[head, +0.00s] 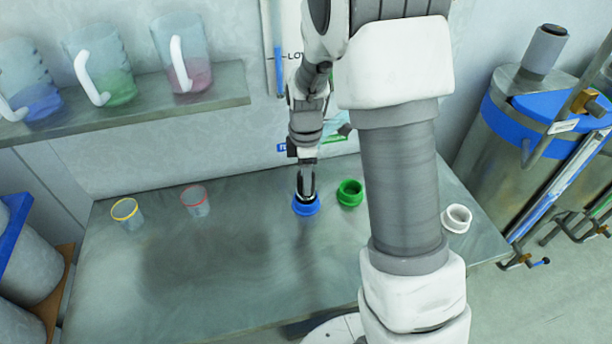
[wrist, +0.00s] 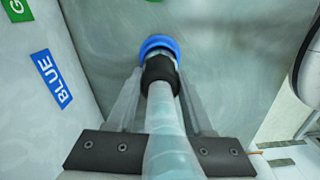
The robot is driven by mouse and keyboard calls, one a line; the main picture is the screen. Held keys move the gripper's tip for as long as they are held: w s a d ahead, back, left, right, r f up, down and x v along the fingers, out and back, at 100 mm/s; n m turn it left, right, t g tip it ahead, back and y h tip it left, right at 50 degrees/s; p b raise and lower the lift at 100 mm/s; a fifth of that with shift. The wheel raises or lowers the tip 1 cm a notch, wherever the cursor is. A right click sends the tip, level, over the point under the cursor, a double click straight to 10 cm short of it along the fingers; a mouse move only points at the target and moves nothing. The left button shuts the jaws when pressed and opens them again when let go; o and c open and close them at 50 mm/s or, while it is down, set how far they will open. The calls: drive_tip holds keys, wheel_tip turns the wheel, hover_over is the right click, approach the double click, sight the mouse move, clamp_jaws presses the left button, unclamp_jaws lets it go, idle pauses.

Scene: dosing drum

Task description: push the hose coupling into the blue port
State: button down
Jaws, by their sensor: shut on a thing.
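The blue port (head: 306,208) is a blue ring on the grey bench; it also shows in the wrist view (wrist: 155,42). My gripper (head: 306,188) points down right over it. In the wrist view my gripper's fingers (wrist: 160,82) are shut on the hose coupling (wrist: 160,70), a dark collar on the end of a pale, translucent hose (wrist: 170,140). The coupling's front end meets the blue ring and overlaps it in the view. I cannot tell how deep it sits. The port's opening is mostly hidden by the coupling.
A green port (head: 350,194) stands just right of the blue one, and a white port (head: 457,218) farther right. Yellow-rimmed (head: 127,214) and red-rimmed (head: 195,201) cups stand left on the bench. A shelf (head: 130,108) with jugs is above. A blue-banded drum (head: 500,135) stands right.

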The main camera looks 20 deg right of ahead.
drive_tip(key=shift+f, duration=0.35)
drive_tip(key=shift+c, duration=1)
unclamp_jaws()
drive_tip(key=shift+r+p, duration=2.25)
drive_tip(key=shift+r, duration=1.3)
